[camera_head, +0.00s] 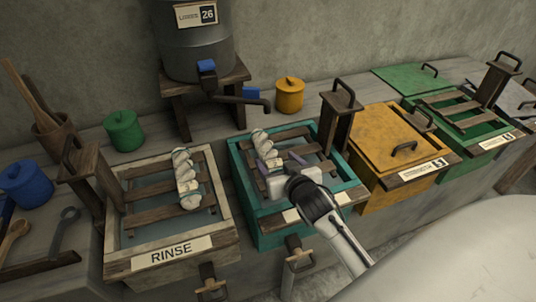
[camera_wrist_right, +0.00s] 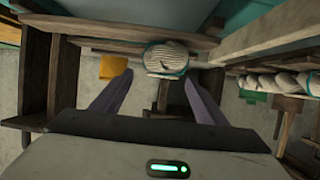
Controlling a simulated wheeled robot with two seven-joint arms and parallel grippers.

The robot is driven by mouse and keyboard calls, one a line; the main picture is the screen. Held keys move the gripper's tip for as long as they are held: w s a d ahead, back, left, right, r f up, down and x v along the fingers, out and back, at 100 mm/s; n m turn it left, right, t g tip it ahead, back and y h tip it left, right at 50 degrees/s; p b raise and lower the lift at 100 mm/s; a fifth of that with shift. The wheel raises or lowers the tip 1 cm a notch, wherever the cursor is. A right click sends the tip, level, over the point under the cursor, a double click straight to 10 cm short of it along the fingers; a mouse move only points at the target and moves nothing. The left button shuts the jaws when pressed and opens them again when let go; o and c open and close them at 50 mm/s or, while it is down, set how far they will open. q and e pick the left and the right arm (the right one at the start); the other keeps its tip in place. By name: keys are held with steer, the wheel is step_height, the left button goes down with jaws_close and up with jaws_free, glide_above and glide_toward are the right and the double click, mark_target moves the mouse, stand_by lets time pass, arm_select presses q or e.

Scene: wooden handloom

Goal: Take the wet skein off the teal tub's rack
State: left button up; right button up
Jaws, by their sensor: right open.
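The teal tub (camera_head: 257,231) stands in the middle of the head view with a slatted wooden rack (camera_head: 298,147) across it. A pale twisted skein (camera_head: 260,141) lies on this rack; its near end is partly hidden by my right gripper. My right gripper (camera_head: 278,161) is over the tub, open, with its two purple fingers pointing at the skein. In the right wrist view the skein's rounded end (camera_wrist_right: 168,57), with a teal band, is ahead of the spread fingers (camera_wrist_right: 157,79). I cannot tell whether they touch it. My left gripper is not in view.
The RINSE tub (camera_head: 172,252) at left holds another skein (camera_head: 187,182) on its rack. A yellow lidded tub (camera_head: 387,142) and a green tub (camera_head: 477,132) stand to the right. A wooden post with a handle (camera_head: 338,115) rises at the teal tub's right back. A tap spout (camera_head: 245,101) overhangs behind.

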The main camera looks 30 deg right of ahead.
mark_target(271, 155)
steer(key=shift+x, duration=3.05)
steer(key=shift+a+f, duration=0.15)
steer(key=shift+c, duration=0.4)
steer(key=c, duration=1.1)
steer(key=shift+c, duration=0.3)
steer(key=shift+r, duration=0.2)
